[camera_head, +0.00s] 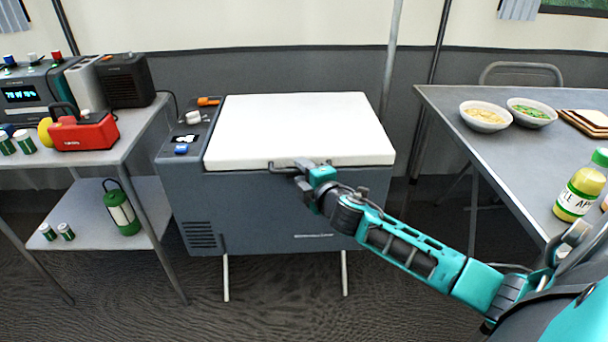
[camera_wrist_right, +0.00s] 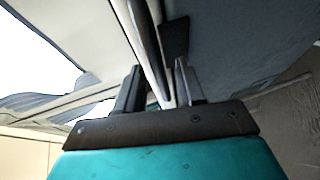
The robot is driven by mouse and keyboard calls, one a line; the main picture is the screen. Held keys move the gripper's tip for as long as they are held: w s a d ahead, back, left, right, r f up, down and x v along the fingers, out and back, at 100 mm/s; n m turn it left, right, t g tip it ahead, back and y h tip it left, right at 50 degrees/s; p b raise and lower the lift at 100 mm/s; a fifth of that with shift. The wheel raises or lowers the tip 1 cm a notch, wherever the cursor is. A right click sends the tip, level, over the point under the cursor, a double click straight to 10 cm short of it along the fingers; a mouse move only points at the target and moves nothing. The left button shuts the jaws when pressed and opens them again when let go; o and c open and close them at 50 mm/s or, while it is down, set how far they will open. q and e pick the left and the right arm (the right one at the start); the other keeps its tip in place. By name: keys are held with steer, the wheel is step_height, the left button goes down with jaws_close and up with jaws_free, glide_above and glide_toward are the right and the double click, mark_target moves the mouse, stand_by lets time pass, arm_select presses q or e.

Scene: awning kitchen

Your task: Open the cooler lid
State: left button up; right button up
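The cooler (camera_head: 275,215) is a dark grey box on thin legs in the middle of the head view. Its white lid (camera_head: 300,125) lies flat and closed on top. A dark bar handle (camera_head: 283,168) runs along the lid's front edge. My right gripper (camera_head: 310,168) is at this handle, reaching in from the right. In the right wrist view the handle bar (camera_wrist_right: 153,55) passes between the two fingers of the gripper (camera_wrist_right: 160,85), which look closed around it. The exact contact is partly hidden. My left gripper is not in view.
A side table (camera_head: 145,125) with a red toolbox (camera_head: 85,132) and other devices stands at left. A grey table (camera_head: 480,145) at right holds bowls and a juice bottle (camera_head: 580,190), close to my right arm.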

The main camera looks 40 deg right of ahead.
steer(key=shift+c, duration=0.2)
jaws_close()
stand_by(0.4)
